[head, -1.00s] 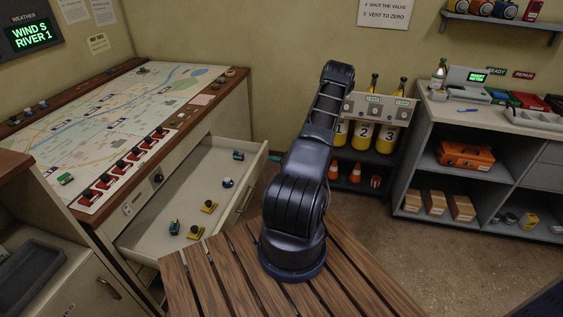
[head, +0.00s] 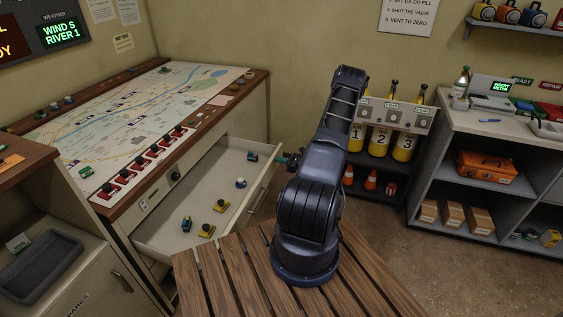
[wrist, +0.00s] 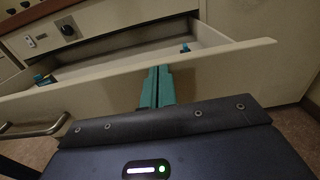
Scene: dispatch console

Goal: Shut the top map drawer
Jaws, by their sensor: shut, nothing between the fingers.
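The top map drawer (head: 200,200) of the map cabinet stands pulled out, with several small blue and yellow pieces lying in it. In the wrist view its cream front panel (wrist: 225,76) crosses the picture, with a metal handle (wrist: 35,130) at the left. My gripper (head: 283,160) is at the outer side of the drawer front, near its far end. In the wrist view my gripper (wrist: 157,72) shows its teal fingers closed together, empty, and overlapping the panel near its top edge. I cannot tell whether they touch it.
The map table top (head: 130,125) with red switches lies above the drawer. A slatted wooden surface (head: 230,275) is beneath my arm. A rack of yellow cylinders (head: 380,140) and a grey shelf unit (head: 440,180) stand to the right, with open floor before them.

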